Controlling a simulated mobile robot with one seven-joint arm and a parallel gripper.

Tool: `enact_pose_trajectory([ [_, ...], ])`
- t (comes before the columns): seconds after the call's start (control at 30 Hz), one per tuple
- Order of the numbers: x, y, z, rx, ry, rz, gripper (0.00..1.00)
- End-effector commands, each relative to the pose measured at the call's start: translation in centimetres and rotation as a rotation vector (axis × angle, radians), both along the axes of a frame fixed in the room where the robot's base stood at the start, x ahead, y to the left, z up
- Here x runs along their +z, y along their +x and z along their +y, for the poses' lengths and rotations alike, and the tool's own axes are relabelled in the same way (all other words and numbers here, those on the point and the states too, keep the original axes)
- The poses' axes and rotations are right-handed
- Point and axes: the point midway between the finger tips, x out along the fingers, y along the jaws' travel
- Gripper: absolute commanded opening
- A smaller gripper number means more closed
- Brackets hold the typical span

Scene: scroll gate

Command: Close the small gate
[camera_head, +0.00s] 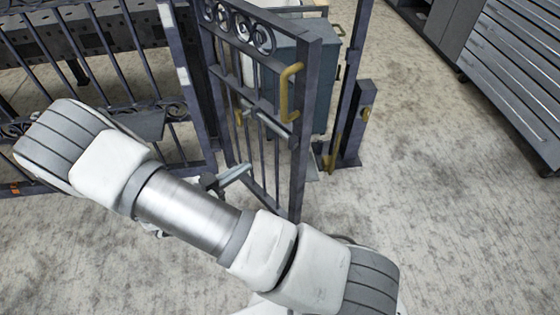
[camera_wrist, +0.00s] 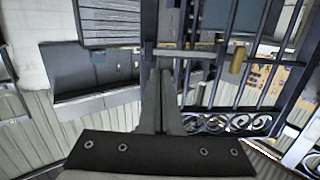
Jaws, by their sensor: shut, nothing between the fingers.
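The small gate (camera_head: 308,130) is a dark metal leaf with vertical bars and scrollwork along its top. It stands swung out at an angle toward me, apart from the latch post (camera_head: 350,135) at its right. A brass handle (camera_head: 289,92) is on its free edge. My gripper (camera_head: 237,175) shows partly behind my arm, close to the gate's lower bars. In the wrist view my gripper (camera_wrist: 162,75) has its fingers together, with nothing held. Gate bars (camera_wrist: 232,75) and a brass part (camera_wrist: 238,60) lie just beyond and right of it. Contact cannot be told.
A fixed fence panel (camera_head: 110,70) with bars and scrolls stands on the left. A grey-blue cabinet (camera_head: 305,75) stands behind the gate. A drawer unit (camera_head: 515,60) is at the upper right. The concrete floor (camera_head: 450,210) at right is clear.

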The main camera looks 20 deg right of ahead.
Motion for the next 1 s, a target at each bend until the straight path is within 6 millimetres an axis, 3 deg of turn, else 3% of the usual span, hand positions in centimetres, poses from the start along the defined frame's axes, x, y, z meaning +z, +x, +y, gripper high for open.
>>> enact_pose_trajectory([
  [0.17, -1.0, -2.2, -0.4, -0.054, -0.116, -0.005, 0.00],
  [0.37, -1.0, -2.1, -1.8, -0.064, -0.132, -0.006, 0.00],
  [0.8, -1.1, 0.5, -10.4, -0.065, -0.130, -0.004, 0.00],
  [1.0, -1.1, 1.4, -12.9, -0.063, -0.129, -0.005, 0.00],
])
